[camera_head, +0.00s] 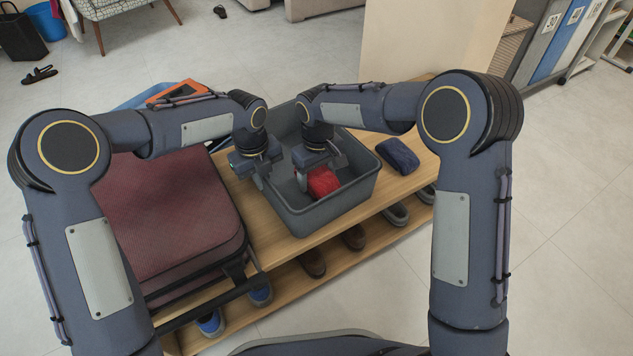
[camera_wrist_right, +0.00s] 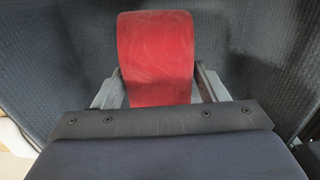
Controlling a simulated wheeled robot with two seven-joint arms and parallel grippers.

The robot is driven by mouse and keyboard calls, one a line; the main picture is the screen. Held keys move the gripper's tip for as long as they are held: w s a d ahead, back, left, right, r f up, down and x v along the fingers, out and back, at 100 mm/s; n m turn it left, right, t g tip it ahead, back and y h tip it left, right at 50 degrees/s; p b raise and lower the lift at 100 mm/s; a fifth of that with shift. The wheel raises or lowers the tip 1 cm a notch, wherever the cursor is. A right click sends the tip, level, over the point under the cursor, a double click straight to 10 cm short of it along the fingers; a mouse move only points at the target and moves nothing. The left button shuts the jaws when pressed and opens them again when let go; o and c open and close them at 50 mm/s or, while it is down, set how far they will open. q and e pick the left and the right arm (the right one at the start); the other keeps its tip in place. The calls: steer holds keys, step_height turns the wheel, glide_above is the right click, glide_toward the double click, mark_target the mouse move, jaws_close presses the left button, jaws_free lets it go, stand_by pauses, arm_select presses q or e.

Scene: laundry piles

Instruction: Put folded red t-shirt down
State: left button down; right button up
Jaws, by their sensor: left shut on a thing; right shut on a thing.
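The folded red t-shirt (camera_head: 322,182) is a compact bundle inside the grey bin (camera_head: 336,214). My right gripper (camera_head: 320,172) reaches down into the bin and is shut on the t-shirt. The right wrist view shows the red t-shirt (camera_wrist_right: 156,52) between the two fingers, with the dark bin walls around it. I cannot tell whether the t-shirt touches the bin floor. My left gripper (camera_head: 262,180) is at the bin's left wall and appears shut on its rim. Its fingertips are partly hidden.
The bin stands on a wooden bench (camera_head: 392,191) with shoes on the shelf below. A dark red suitcase (camera_head: 165,215) lies left of the bin. A folded navy cloth (camera_head: 397,155) lies on the bench to the right. A tall beige panel (camera_head: 432,45) stands behind.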

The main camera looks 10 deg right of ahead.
steer(key=shift+f, duration=1.7)
steer(key=shift+f, duration=0.1)
steer(key=o, duration=1.1)
steer(key=shift+c, duration=0.2)
